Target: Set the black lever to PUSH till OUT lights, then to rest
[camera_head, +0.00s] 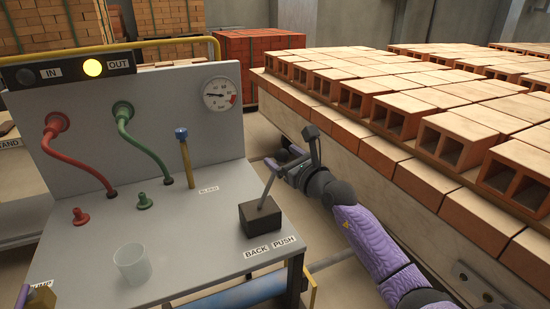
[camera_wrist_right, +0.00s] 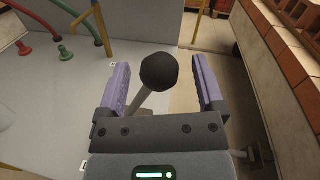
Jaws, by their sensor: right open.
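The black lever stands on a dark block (camera_head: 260,217) at the right front of the grey panel table, beside the BACK and PUSH labels (camera_head: 269,247). Its rod (camera_head: 266,192) leans to the right, toward the PUSH side. My right gripper (camera_head: 293,154) is at the lever's upper end. In the right wrist view the round black knob (camera_wrist_right: 160,72) sits between the two open purple fingers, with a gap on each side. A purple sliver at the lower left edge may be my left gripper.
A red hose (camera_head: 80,158) and a green hose (camera_head: 145,145) run down the panel, left of a blue-topped post (camera_head: 185,155). A gauge (camera_head: 219,94) is on the panel. A clear cup (camera_head: 132,263) stands in front. Stacked hollow bricks (camera_head: 445,140) fill the right side.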

